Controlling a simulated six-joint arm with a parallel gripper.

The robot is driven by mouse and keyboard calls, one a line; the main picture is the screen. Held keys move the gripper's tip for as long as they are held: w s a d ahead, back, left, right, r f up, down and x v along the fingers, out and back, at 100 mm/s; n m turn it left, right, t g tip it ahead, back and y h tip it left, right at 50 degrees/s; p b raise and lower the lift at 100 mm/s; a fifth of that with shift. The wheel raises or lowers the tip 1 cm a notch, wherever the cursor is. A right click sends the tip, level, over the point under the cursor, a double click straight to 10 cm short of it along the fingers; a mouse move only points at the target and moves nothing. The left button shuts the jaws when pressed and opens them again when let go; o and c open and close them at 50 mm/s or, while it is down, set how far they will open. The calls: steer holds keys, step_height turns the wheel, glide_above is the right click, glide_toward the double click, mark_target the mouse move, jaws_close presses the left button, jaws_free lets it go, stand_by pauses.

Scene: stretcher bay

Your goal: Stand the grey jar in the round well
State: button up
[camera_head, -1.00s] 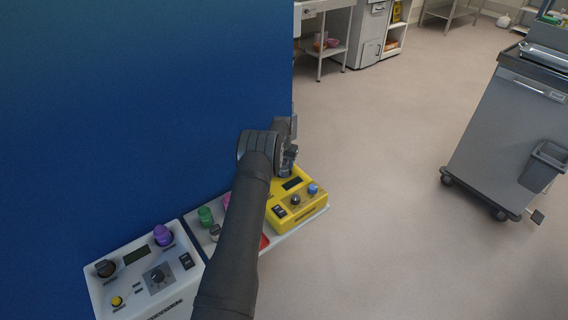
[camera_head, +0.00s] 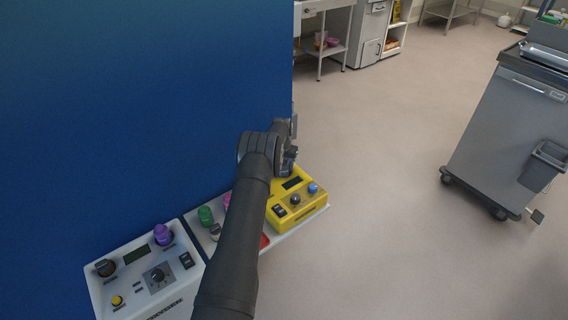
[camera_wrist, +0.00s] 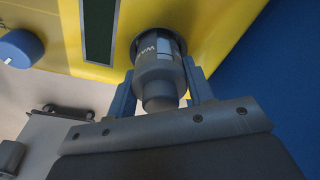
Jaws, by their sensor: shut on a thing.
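The grey jar (camera_wrist: 158,72), with a pale label, is between the two blue fingers of my gripper (camera_wrist: 160,80) in the wrist view. My gripper is shut on it. The jar's far end lies within the dark ring of the round well (camera_wrist: 141,33) in the yellow unit (camera_wrist: 210,22). How deep it sits in the well cannot be told. In the head view the yellow unit (camera_head: 312,206) stands at the right end of a pale shelf, and my wrist is over its back part. The jar and the well are hidden there by my arm.
The yellow unit carries a blue knob (camera_head: 313,188) and a dark display. A blue wall (camera_head: 150,100) rises close behind. A grey cart (camera_head: 510,130) stands off right.

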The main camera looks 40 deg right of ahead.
steer(key=shift+f, duration=0.15)
steer(key=o, duration=0.8)
steer(key=shift+c, duration=0.2)
steer(key=shift+s+a+r, duration=0.15)
steer(key=shift+a+r, duration=0.05)
steer(key=shift+r, duration=1.6)
steer(key=shift+s+a+r, duration=0.1)
steer(key=shift+a+r, duration=0.05)
steer(key=shift+r, duration=1.65)
steer(key=shift+s+a+r, duration=0.15)
steer(key=shift+a+r, duration=0.05)
steer(key=shift+r, duration=1.6)
steer(key=f, duration=0.6)
steer(key=d+f, duration=0.1)
steer(key=f, duration=0.1)
steer(key=shift+w+f, duration=0.3)
steer(key=shift+f, duration=0.1)
steer(key=shift+r, duration=0.15)
